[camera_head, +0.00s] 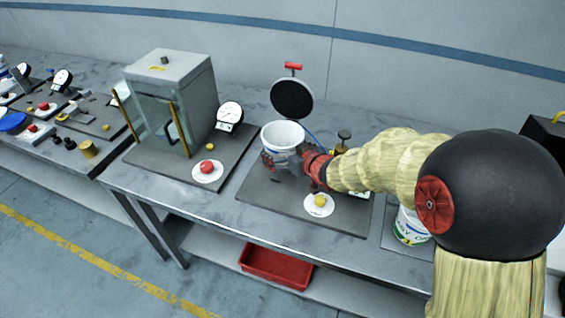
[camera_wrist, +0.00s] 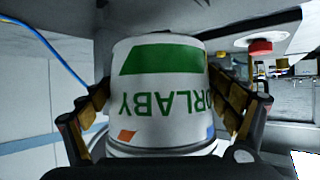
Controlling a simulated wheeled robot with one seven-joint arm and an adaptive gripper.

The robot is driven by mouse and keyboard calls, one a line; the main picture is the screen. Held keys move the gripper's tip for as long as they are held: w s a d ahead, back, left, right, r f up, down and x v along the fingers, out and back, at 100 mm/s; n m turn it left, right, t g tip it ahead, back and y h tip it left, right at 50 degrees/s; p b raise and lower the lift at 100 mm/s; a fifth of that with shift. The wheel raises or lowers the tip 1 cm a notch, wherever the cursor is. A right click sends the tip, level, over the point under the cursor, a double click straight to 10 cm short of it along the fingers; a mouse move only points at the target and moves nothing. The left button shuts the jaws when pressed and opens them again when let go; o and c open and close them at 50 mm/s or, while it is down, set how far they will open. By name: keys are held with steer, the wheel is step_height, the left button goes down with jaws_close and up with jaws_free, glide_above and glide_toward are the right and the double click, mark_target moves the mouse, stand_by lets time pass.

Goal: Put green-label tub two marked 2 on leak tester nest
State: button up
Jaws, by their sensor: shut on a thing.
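A white tub (camera_head: 282,136) with a green label is held upright in my gripper (camera_head: 284,158) above the middle dark base plate (camera_head: 262,196). In the wrist view the tub (camera_wrist: 160,85) fills the space between both fingers, its lettering upside down. No number 2 shows on the visible side. The leak tester's round black lid (camera_head: 292,99) with a red handle stands open just behind the tub. The nest is hidden under the tub and gripper, so I cannot tell whether the tub touches it.
Another white tub (camera_head: 411,226) with a green label stands at right, partly behind my arm. A grey box machine (camera_head: 170,92), dial gauge (camera_head: 229,115) and red button (camera_head: 207,167) stand left. A brass-and-black fitting (camera_head: 343,140) is close right. A red bin (camera_head: 275,264) sits below.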

steer(key=shift+w+a+f, duration=0.1)
steer(key=shift+w+f, duration=0.45)
steer(key=shift+f, duration=0.2)
steer(key=f+b, duration=0.2)
steer(key=f, duration=0.1)
steer(key=shift+w+f, duration=0.2)
steer(key=shift+r, duration=0.1)
steer(key=o, duration=0.8)
steer(key=shift+s+r, duration=0.15)
steer(key=shift+s, duration=0.05)
steer(key=p+v, duration=0.4)
steer(key=v, duration=0.7)
steer(key=shift+s+d, duration=0.2)
steer(key=shift+d, duration=0.1)
